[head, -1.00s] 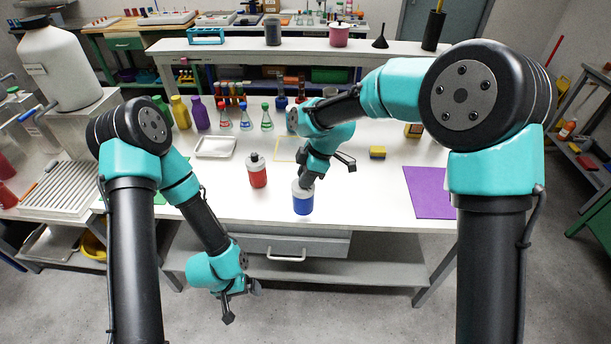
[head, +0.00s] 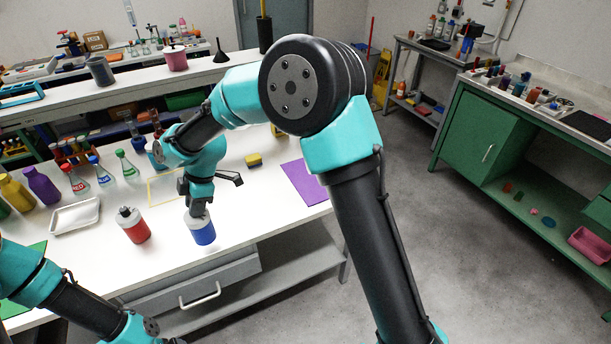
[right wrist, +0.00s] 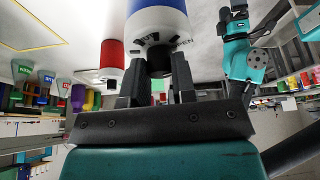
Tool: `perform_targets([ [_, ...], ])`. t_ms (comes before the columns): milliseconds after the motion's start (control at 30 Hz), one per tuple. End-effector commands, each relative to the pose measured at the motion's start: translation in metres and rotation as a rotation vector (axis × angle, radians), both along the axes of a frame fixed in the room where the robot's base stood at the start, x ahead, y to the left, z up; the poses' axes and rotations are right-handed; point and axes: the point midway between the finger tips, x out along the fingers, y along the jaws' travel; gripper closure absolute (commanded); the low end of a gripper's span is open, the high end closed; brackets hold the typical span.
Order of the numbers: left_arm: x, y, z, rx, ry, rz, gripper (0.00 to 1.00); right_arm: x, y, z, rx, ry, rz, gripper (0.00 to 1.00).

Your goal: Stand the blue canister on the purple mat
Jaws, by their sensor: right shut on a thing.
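The blue canister (head: 202,232), with a white upper part, is upright at the front of the white table. My right gripper (head: 197,209) is shut on its top from above. In the right wrist view the canister (right wrist: 158,15) shows close up, its dark cap between the two fingers (right wrist: 157,78). I cannot tell whether its base touches the table. The purple mat (head: 304,183) lies flat and bare at the table's right end, partly behind my right arm. My left arm is at the lower left; its gripper is largely cut off in the head view.
A red canister (head: 133,226) stands just left of the blue one. A yellow sponge (head: 254,160) lies behind, towards the mat. A white tray (head: 75,216) and several flasks are at the left. The table between the blue canister and the mat looks clear.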

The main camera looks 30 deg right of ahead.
Motion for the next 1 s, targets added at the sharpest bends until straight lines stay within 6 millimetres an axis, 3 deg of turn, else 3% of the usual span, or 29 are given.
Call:
perform_targets([
  [167,0.000,0.000,0.000,0.000,0.000,0.000,0.02,0.016,-0.061,0.003,0.004,0.000,-0.136,1.00],
  [433,0.000,0.000,0.000,0.000,0.000,0.000,0.02,0.028,-0.175,0.007,0.006,-0.001,-0.391,1.00],
  [800,0.000,0.000,0.000,0.000,0.000,0.000,0.02,0.010,-0.326,0.011,0.000,-0.005,-0.737,1.00],
  [1000,0.000,0.000,0.000,0.000,0.000,0.000,0.02,-0.005,-0.373,0.012,-0.004,-0.009,-0.851,1.00],
])
